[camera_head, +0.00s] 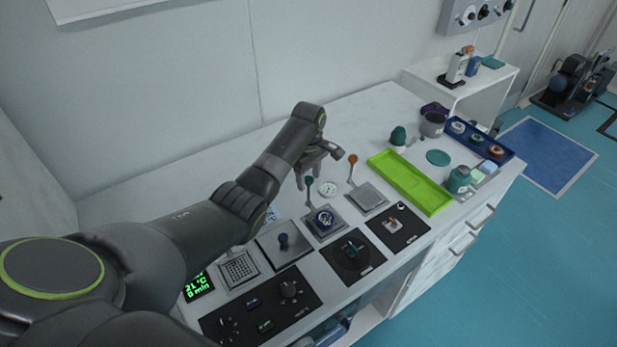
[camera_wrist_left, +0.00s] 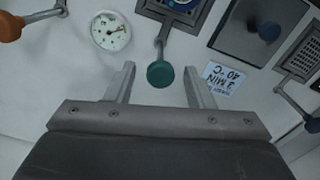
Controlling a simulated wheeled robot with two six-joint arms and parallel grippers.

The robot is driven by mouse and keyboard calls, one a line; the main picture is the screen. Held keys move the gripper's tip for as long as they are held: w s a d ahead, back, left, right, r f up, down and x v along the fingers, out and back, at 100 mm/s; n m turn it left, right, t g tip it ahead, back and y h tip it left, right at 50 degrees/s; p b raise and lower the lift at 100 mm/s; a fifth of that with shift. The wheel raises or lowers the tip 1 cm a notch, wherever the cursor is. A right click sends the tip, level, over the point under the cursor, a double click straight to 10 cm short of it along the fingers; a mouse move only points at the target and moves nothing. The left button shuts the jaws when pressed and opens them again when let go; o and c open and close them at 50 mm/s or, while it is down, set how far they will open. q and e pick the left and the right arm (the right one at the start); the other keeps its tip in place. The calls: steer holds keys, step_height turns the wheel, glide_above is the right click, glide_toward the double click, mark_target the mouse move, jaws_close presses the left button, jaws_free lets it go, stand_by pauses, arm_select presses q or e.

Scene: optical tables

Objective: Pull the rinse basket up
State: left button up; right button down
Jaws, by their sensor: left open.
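My left gripper (camera_head: 319,168) is open over the back of the bench; its fingers also show in the left wrist view (camera_wrist_left: 160,72). A teal lever knob (camera_wrist_left: 160,74) lies between the fingertips in that view, with gaps on both sides. The teal knob (camera_head: 309,181) is on a rod at the back of a square basin (camera_head: 341,233) holding a blue item (camera_head: 325,218). An orange-knobbed lever (camera_head: 353,159) stands at the neighbouring basin (camera_head: 367,195). No readable label tells me which one is the rinse basket. My right gripper is out of view.
A round gauge (camera_wrist_left: 110,31) and a time-and-temperature card (camera_wrist_left: 223,80) are close to the gripper. A mesh basket (camera_head: 238,270) and a lidded square (camera_head: 283,243) are to the left. The wall is behind.

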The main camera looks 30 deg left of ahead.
arm_select(q)
step_height(320, 180, up, 17)
steer(key=p, duration=0.5)
steer(key=shift+f, duration=0.2)
stand_by(0.3)
